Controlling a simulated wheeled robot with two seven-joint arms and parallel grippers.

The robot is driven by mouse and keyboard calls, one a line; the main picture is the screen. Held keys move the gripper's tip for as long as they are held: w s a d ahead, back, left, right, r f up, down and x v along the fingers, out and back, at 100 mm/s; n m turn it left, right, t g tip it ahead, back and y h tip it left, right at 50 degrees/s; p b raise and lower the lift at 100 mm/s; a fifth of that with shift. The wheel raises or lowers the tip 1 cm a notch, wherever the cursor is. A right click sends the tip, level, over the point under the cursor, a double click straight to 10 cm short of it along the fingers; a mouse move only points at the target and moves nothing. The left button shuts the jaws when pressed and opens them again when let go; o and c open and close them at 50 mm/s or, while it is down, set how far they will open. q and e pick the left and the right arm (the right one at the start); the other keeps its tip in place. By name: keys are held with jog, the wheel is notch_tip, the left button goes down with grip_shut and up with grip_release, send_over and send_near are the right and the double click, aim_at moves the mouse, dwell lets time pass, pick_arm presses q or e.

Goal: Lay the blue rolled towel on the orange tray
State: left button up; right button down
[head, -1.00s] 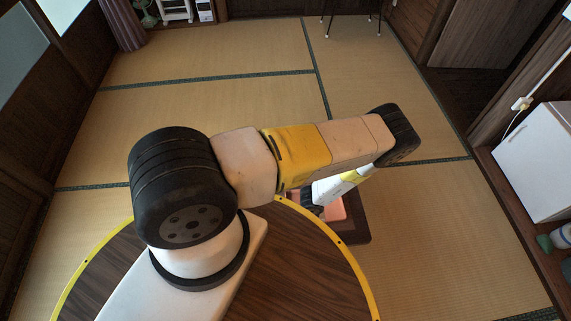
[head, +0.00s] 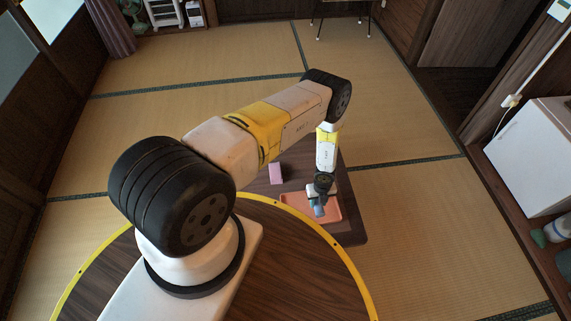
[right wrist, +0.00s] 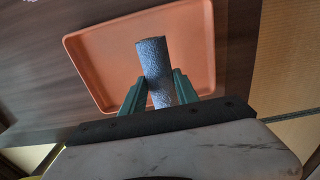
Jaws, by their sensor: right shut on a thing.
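The blue rolled towel (right wrist: 153,62) is between the two green fingers of my right gripper (right wrist: 160,92) in the right wrist view. The gripper is shut on it. The towel's far end stands out over the orange tray (right wrist: 90,45). In the head view my right gripper (head: 319,193) points down over the orange tray (head: 295,202), with the towel (head: 319,210) just under it. I cannot tell whether the towel touches the tray. My left gripper is not in view.
The tray lies on a low dark table (head: 348,232). A pink block (head: 276,173) lies on the table, left of the tray. A white cabinet (head: 535,155) stands at the right. The tatami floor (head: 400,215) beside the table is clear.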

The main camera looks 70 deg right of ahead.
aim_at(318, 204)
jog(key=shift+d, duration=0.4)
jog(key=shift+d+f, duration=0.1)
jog(key=shift+f, duration=1.65)
jog(key=shift+f, duration=0.15)
jog(key=c, duration=0.9)
grip_release()
jog(key=shift+r, duration=0.6)
notch_tip(318, 204, up, 11)
jog(key=shift+r, duration=0.1)
